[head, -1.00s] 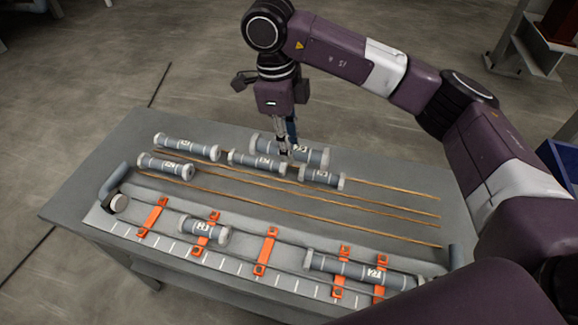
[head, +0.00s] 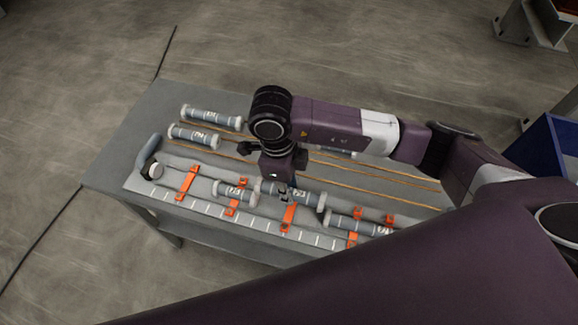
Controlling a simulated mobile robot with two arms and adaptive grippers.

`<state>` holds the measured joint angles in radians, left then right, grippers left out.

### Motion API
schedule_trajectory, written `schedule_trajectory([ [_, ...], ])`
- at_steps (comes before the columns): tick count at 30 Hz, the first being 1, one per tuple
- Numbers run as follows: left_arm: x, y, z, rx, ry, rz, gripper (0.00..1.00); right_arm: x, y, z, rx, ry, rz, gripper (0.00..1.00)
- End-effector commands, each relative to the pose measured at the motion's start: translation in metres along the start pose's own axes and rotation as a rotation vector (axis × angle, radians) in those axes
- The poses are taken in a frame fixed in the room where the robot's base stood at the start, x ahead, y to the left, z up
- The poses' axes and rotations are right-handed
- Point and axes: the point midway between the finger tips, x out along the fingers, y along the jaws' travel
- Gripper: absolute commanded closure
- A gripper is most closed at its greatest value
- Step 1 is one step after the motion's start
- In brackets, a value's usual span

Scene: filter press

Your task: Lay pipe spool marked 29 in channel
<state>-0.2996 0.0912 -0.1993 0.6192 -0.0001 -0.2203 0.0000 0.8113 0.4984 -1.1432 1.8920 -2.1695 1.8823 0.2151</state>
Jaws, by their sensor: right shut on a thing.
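A grey pipe spool (head: 303,197) with pale end flanges and a white label is in my right gripper (head: 284,195). I cannot read its number surely. The gripper is shut on its middle, pointing down. The spool lies lengthwise along the channel (head: 206,180), over or just behind its line; its exact height is unclear. A short spool (head: 234,193) is in the channel to its left, and a longer spool (head: 352,224) is in it to its right. My left gripper is not in view.
Orange clamps (head: 187,183) cross the channel. Two labelled spools (head: 212,117) (head: 193,134) lie at the table's back left. Thin copper-coloured rods (head: 375,172) run along the table (head: 150,105). My right arm hides part of the back. A blue bin (head: 545,150) stands at right.

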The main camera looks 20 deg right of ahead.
Motion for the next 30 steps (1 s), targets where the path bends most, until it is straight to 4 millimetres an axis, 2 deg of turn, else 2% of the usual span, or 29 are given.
schedule_trajectory([
  [11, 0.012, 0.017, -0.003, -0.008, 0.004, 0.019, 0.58, 0.019, 0.001, 0.002, -0.001, 0.0, 0.002, 1.0],
  [26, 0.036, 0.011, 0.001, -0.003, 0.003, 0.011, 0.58, 0.058, 0.001, 0.007, -0.001, 0.0, 0.001, 1.0],
  [30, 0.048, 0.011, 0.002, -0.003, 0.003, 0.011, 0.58, 0.07, 0.001, 0.009, -0.001, 0.0, 0.0, 1.0],
])
